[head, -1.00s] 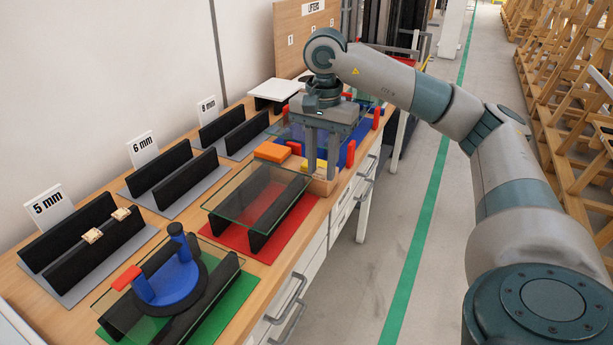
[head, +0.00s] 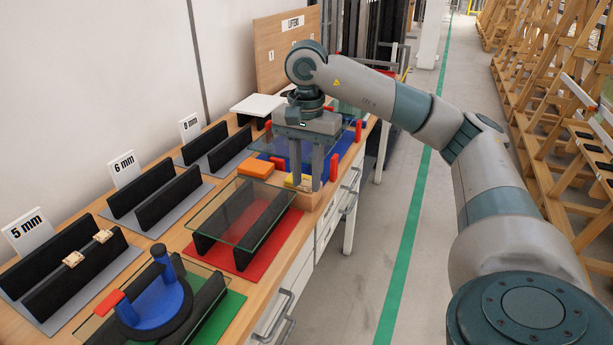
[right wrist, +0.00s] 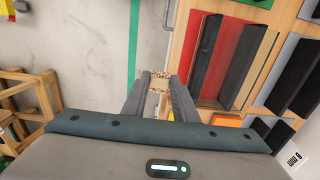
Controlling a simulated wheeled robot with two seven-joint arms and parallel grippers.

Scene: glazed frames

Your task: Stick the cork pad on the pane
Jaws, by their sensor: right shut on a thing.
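A clear glass pane (head: 240,212) lies on black rails over a red mat. A second pane (head: 205,272) lies over a green mat with a blue lifter (head: 155,310) on it. Another pane (head: 270,148) is over a blue mat, behind my gripper. My left gripper is not in view.
Two small cork-coloured pieces (head: 75,258) sit on the black rail of the 5 mm rack (head: 60,275). The 6 mm and 8 mm racks stand behind. An orange block (head: 255,168) and red upright pieces (head: 330,167) are near my gripper. The aisle is clear.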

